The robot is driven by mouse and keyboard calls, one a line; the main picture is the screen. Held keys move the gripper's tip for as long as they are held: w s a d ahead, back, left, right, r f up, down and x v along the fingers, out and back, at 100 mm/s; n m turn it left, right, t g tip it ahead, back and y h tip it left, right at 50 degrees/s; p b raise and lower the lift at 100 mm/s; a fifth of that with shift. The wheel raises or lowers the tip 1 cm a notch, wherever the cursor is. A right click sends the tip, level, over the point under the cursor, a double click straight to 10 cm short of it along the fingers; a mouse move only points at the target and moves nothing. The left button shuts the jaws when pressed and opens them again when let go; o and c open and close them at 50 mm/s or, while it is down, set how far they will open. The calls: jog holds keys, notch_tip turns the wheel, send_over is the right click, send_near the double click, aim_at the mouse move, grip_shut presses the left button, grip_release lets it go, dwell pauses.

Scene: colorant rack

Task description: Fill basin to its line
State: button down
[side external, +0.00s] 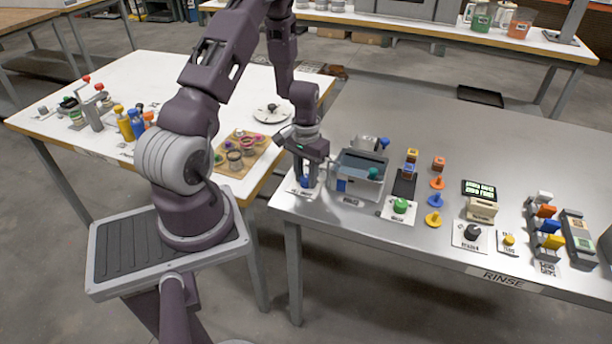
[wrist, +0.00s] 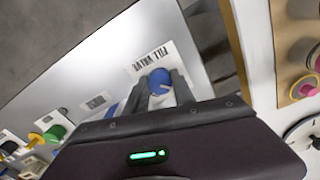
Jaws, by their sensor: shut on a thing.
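The basin (side external: 345,190) is a grey open box near the left end of the metal bench, in the side external view. A blue patch (side external: 341,185) shows on its front wall; I cannot make out the line or the level inside. The blue valve knob (wrist: 158,79) sits on a white card labelled FILL VALVE (wrist: 151,56); it also shows just left of the basin in the side external view (side external: 305,183). My gripper (wrist: 160,90) is over that card, shut on the blue knob with a finger on each side. My gripper body hides part of the basin area in the wrist view.
A green knob (side external: 400,206) on a white card is right of the basin. Coloured pegs (side external: 437,183), a dark display (side external: 479,190) and small racks (side external: 548,240) stand further right. A wooden tray of pots (side external: 236,155) is on the white table to the left.

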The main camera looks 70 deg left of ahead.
jog(key=shift+n, duration=0.6)
jog(key=c, duration=1.1)
grip_release()
jog(key=shift+o, duration=0.2)
